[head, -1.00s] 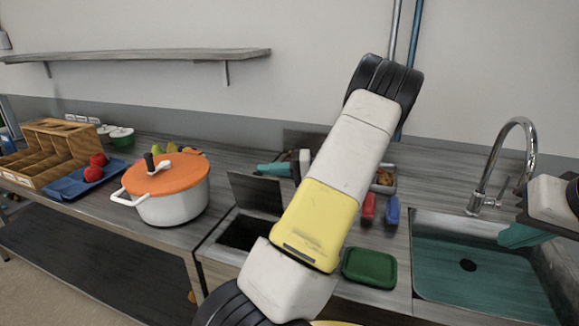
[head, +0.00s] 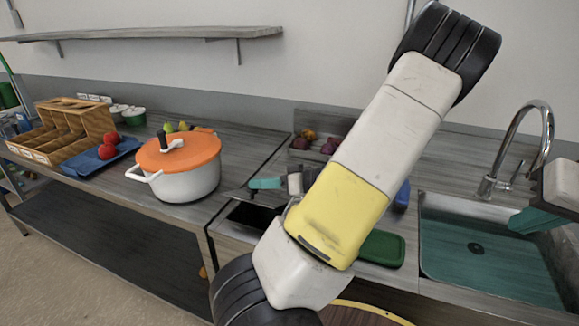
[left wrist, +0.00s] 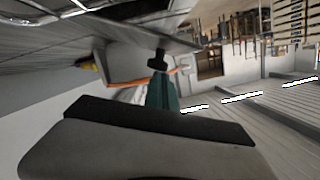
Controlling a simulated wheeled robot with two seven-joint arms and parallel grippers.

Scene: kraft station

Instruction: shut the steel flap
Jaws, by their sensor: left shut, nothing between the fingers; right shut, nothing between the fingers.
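The steel flap (head: 238,194) is a thin dark plate, tilted low over the dark opening (head: 252,217) in the counter. The opening still shows below it. My left gripper (head: 264,183) has its teal fingers shut and empty, just above the flap; I cannot tell whether they touch it. My left arm hides the counter to the right of the opening. The left wrist view shows the teal fingers (left wrist: 163,92) together, and I cannot pick out the flap there. My right gripper (head: 528,221) is shut and empty above the sink.
A white pot with an orange lid (head: 180,152) stands left of the opening. A green container (head: 382,248) lies right of my arm, before the sink (head: 480,285) with its tap (head: 540,125). A blue tray (head: 95,160) and wooden rack (head: 65,140) stand far left.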

